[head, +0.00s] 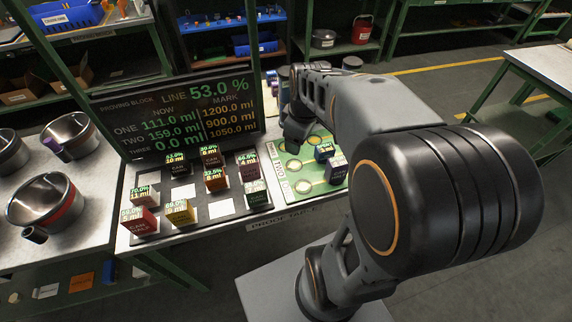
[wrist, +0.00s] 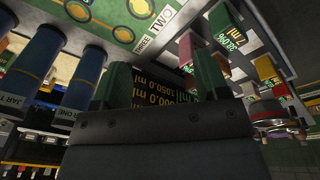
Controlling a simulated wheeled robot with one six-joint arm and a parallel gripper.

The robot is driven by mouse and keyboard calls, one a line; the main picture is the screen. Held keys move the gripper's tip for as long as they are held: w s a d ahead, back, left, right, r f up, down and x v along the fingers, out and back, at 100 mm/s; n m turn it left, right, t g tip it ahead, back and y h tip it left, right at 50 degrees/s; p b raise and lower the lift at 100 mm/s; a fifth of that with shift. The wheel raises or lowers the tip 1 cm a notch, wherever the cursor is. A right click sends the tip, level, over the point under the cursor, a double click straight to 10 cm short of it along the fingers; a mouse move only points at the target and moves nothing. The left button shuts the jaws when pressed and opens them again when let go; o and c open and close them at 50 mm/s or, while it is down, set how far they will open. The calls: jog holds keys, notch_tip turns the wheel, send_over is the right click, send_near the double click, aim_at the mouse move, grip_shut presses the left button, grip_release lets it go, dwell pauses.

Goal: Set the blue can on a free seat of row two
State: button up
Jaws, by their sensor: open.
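The board has round pale seats with yellow rings; row labels TWO and THREE show. Bare seats show at the left, including one beside the TWO label (head: 293,165). Part of the board (wrist: 105,14) also shows in the wrist view, with bare ringed seats. My gripper (head: 295,135) is above the board's far left side in the head view. In the wrist view its fingers (wrist: 162,82) are apart, with nothing seen between them.
A dark rack (head: 225,215) with several labelled cans lies left of the board. A display screen (head: 180,112) stands behind the rack. Blue jars (wrist: 85,78) show left of my fingers in the wrist view.

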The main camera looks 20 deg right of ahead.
jog(key=s+a+m+t, duration=0.1)
jog(key=s+a+m, duration=0.6)
jog(key=a, duration=0.1)
jog(key=shift+s+m+t, duration=0.2)
jog(key=shift+m+t, duration=0.1)
jog(key=shift+t, duration=0.1)
jog(key=shift+f, duration=0.1)
jog(key=shift+d+r+p, duration=0.1)
jog(key=shift+r+p, duration=0.4)
jog(key=shift+r, duration=0.15)
